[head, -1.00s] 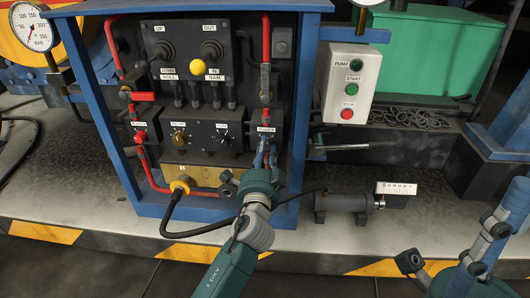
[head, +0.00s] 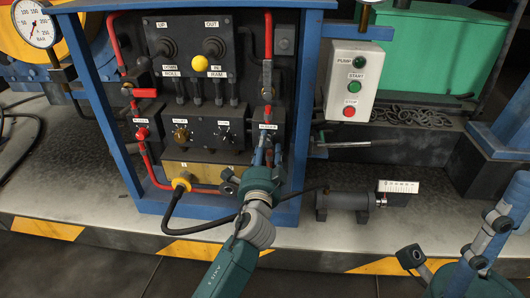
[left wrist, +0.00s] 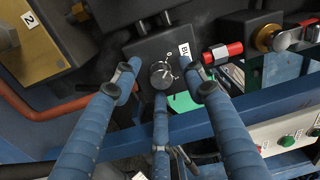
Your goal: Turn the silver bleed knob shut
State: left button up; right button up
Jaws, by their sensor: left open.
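The silver bleed knob (left wrist: 163,75) shows in the left wrist view on a dark square plate, with a white label, partly hidden, and scale marks beside it. My left gripper (left wrist: 166,78) is open, with one blue finger to each side of the knob and a third below it. I see no finger clearly pressing on the knob. In the head view my left gripper (head: 265,155) is at the lower right of the black panel and hides the knob below its label (head: 267,126). My right gripper (head: 450,245) is partly in view at the lower right, away from the panel.
The black valve panel (head: 200,120) has other knobs, two levers and red pipes inside a blue frame (head: 303,100). A white pump box (head: 352,85) stands to the right. A black hose (head: 190,232) and a dark cylinder (head: 342,201) lie low in front.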

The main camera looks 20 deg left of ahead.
pick_arm(q)
jog(key=v, duration=1.2)
jog(key=shift+f, duration=0.1)
